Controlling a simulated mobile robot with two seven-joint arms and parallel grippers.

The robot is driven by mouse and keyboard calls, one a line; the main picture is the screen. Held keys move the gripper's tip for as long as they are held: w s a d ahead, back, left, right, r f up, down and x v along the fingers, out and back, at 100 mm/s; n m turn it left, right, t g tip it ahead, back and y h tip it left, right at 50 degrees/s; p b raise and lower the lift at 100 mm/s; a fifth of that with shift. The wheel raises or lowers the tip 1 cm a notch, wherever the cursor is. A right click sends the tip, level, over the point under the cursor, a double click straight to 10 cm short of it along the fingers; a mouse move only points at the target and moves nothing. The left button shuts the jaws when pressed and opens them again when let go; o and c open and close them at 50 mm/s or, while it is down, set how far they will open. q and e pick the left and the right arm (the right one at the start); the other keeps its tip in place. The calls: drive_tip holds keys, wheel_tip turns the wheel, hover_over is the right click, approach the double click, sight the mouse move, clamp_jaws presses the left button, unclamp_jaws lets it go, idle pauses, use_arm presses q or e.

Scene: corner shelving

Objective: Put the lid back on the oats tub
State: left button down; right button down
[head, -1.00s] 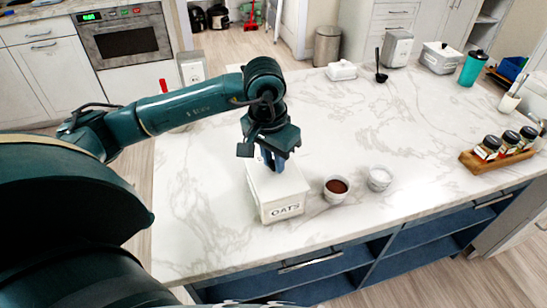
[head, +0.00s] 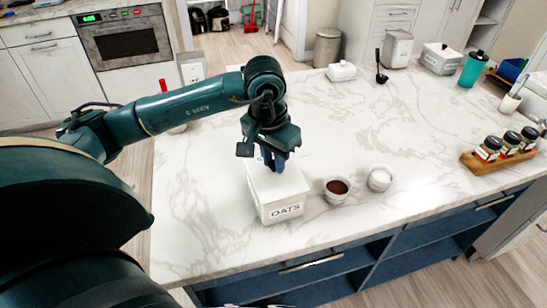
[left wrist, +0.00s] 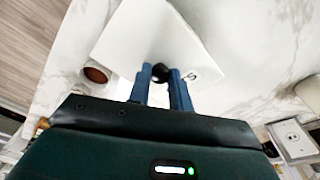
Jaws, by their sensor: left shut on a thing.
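The white oats tub (head: 281,212), marked OATS, stands on the marble counter near its front edge. My left gripper (head: 275,163) points down over the tub's top. In the left wrist view my left gripper (left wrist: 161,80) is shut on the round black knob (left wrist: 160,72) of the white lid (left wrist: 150,38). The lid lies at the tub's top; I cannot tell whether it is fully seated or slightly above the rim. The gripper hides part of the lid in the head view. My right gripper is not in view.
A bowl of brown powder (head: 337,188) and a bowl of white contents (head: 380,179) stand close to the tub's right. A wooden spice rack (head: 497,158) is at the far right. A red-topped bottle (head: 163,85) is behind my left arm. The middle of the marble counter (head: 400,125) is clear.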

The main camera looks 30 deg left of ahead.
use_arm(q)
drive_tip(key=shift+f+b, duration=0.15)
drive_tip(key=shift+b, duration=0.25)
drive_tip(key=shift+b, duration=0.35)
idle(0.8)
drive_tip(key=c, duration=0.7)
unclamp_jaws()
drive_tip(key=shift+r+p, duration=1.9)
drive_tip(key=shift+r, duration=1.65)
